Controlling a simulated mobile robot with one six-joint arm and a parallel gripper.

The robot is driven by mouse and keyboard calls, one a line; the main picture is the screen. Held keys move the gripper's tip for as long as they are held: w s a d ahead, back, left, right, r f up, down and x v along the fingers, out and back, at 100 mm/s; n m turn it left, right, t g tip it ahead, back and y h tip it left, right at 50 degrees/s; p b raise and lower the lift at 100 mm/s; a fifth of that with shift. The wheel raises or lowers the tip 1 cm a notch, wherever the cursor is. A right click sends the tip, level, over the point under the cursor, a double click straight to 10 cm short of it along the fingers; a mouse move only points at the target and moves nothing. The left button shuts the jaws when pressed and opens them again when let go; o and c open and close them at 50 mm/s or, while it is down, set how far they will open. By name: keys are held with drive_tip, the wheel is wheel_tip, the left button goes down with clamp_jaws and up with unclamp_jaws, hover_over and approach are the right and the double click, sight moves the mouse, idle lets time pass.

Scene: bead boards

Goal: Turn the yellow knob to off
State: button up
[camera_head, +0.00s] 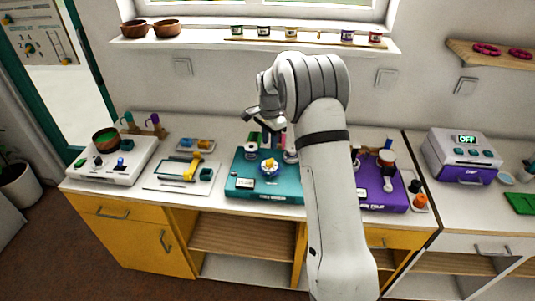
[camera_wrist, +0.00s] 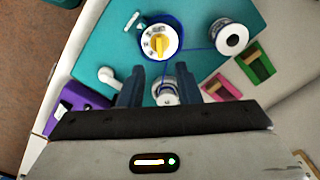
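The yellow knob (camera_wrist: 160,44) sits on a white round dial with dark marks, ringed in blue. The dial is on the teal board (camera_head: 283,192). In the head view the knob (camera_head: 269,163) is near the middle of that board. The dial's marks are too small to read. My gripper (camera_wrist: 160,84) points down above the board, apart from the knob, which lies just beyond the fingertips in the wrist view. Its two blue fingers stand apart with nothing held. A white and blue spool (camera_wrist: 167,93) shows in the gap between them. In the head view my gripper (camera_head: 271,139) is above the board's back part.
Another spool (camera_wrist: 229,37) stands beside the dial, with pink and green trays (camera_wrist: 253,62) near it. A white lever (camera_wrist: 110,77) is on the board's other side. A purple board (camera_head: 385,196) stands to the right, a white panel (camera_head: 108,172) to the left.

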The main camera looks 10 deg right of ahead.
sight(270, 163)
wheel_tip(270, 163, down, 8)
drive_tip(key=shift+p, duration=0.85)
drive_tip(key=shift+r, duration=0.1)
clamp_jaws()
drive_tip(key=shift+a, duration=0.1)
drive_tip(key=shift+w, duration=0.1)
